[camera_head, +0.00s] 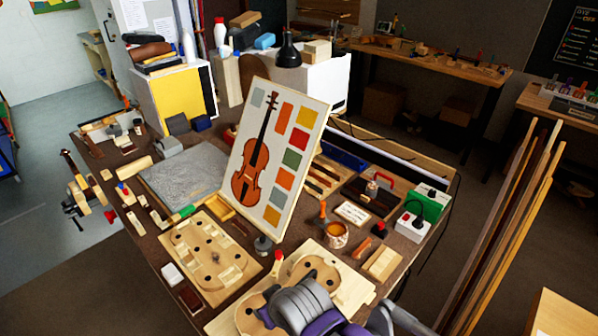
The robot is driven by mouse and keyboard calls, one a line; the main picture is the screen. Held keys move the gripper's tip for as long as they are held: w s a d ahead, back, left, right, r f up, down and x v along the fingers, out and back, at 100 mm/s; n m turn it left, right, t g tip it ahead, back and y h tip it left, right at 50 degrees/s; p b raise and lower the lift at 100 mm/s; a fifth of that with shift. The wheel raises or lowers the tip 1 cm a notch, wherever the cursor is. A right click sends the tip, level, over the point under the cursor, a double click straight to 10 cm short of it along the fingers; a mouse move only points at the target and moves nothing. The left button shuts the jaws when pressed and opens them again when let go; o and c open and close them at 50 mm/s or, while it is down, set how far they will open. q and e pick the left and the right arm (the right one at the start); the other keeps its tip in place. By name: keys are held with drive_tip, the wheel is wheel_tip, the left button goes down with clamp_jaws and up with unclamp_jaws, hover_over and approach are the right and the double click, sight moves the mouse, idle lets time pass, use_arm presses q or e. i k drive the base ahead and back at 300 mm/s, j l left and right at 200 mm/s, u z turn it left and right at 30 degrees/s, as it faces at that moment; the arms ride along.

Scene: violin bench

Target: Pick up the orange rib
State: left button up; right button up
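I cannot pick out the orange rib with certainty. A small orange-brown piece (361,248) lies on the bench right of the glue pot, but its shape is too small to tell. A grey and purple part of my arm (310,308) reaches in from the bottom edge, over a pale violin-shaped wooden form (318,272) and its board. It covers part of that form. No fingertips can be made out on it, so I cannot tell whether its gripper is open or shut. No arm comes in from the left.
A tilted violin colour chart (300,142) stands mid-bench. Another wooden mould (210,255) lies left of it. A glue pot with a brush (336,236) and a pale wood block (383,263) are at right. Tall wood strips (505,230) stand beyond the bench's right side.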

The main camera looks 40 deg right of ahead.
sight(320, 179)
drive_tip(key=l+u, duration=0.25)
drive_tip(key=l, duration=4.2)
drive_tip(key=l+z, duration=0.25)
drive_tip(key=l, duration=0.35)
drive_tip(key=i+l+z, duration=0.15)
drive_tip(key=l+z, duration=0.15)
drive_tip(key=l, duration=0.25)
